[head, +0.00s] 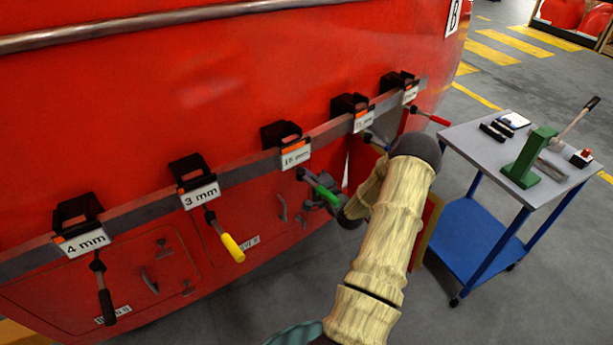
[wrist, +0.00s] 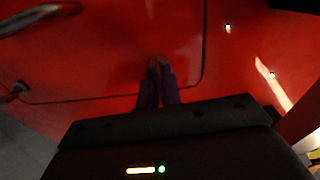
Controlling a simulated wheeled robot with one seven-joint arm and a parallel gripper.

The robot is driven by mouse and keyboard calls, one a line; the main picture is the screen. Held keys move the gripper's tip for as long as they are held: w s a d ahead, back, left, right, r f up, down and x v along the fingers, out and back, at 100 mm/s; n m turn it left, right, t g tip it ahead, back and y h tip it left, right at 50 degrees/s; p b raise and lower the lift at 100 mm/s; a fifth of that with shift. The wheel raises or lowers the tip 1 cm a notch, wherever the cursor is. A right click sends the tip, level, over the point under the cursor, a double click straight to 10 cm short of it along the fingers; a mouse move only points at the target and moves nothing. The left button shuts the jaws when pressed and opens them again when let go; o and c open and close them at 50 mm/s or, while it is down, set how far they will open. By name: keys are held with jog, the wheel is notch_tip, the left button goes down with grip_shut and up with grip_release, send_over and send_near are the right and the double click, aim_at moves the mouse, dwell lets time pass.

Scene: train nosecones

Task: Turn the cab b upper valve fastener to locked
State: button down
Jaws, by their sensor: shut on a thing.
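My gripper (wrist: 157,72) is in the middle of the wrist view, its two narrow fingers close together and shut at the red panel (wrist: 110,75), inside the corner of a rounded dark seam. The upper valve fastener is between the fingertips, mostly hidden by them; its turn position cannot be read. In the head view my gripper (head: 318,201) is low on the red nosecone (head: 200,90), partly behind a hanging green-handled tool (head: 326,194) and my arm.
A rail (head: 235,178) with labelled holders crosses the nosecone above my gripper. A yellow-handled tool (head: 232,246) and a black-handled one (head: 105,302) hang to the left. A blue-legged cart (head: 480,155) with tools stands at right. A dark curved handle (wrist: 40,17) shows in the wrist view.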

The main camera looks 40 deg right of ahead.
jog(key=shift+d+m, duration=0.1)
jog(key=shift+m, duration=0.3)
jog(key=c, duration=1.6)
grip_release()
jog(key=shift+s, duration=0.1)
jog(key=s+b, duration=0.1)
jog(key=s, duration=0.4)
jog(key=s+b, duration=0.1)
jog(key=s, duration=0.5)
jog(key=s+a+b, duration=0.1)
jog(key=s, duration=0.5)
jog(key=shift+s+b, duration=0.1)
jog(key=shift+b, duration=0.3)
